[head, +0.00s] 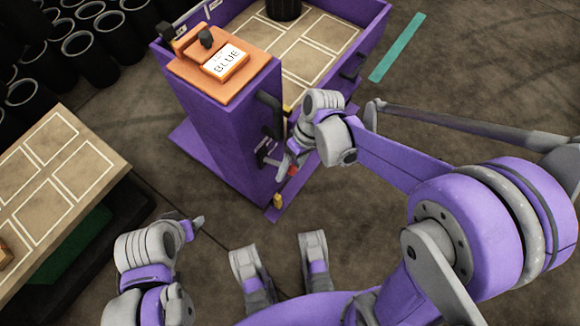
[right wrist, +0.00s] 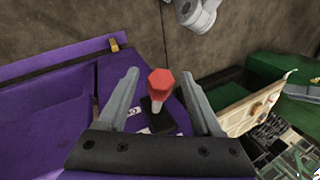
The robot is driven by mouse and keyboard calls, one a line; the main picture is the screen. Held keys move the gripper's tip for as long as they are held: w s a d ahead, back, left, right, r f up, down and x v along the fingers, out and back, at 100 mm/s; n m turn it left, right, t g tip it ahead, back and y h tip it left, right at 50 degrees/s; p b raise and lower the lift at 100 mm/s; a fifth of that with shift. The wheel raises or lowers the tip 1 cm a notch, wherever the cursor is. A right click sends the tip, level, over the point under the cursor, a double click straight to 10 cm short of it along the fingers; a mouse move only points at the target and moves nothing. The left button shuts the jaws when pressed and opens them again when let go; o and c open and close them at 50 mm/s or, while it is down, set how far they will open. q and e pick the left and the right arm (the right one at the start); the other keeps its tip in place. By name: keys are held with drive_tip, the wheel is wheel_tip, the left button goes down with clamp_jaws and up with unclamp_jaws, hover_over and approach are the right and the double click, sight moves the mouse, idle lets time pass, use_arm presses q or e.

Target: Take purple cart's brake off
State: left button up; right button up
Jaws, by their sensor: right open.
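The purple cart (head: 228,140) stands in the upper middle of the head view. In the head view my right gripper (head: 284,163) is low at the cart's near right side, where a bit of red shows.
The cart's orange top bears a BLUE sign (head: 226,62), and its gridded deck (head: 300,40) holds a black sleeve (head: 284,8). A gridded table (head: 60,180) stands at left. Several black sleeves (head: 90,55) stand behind it. A teal floor strip (head: 397,48) lies right of the cart.

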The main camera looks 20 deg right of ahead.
drive_tip(key=shift+c, duration=0.2)
clamp_jaws()
idle(1.3)
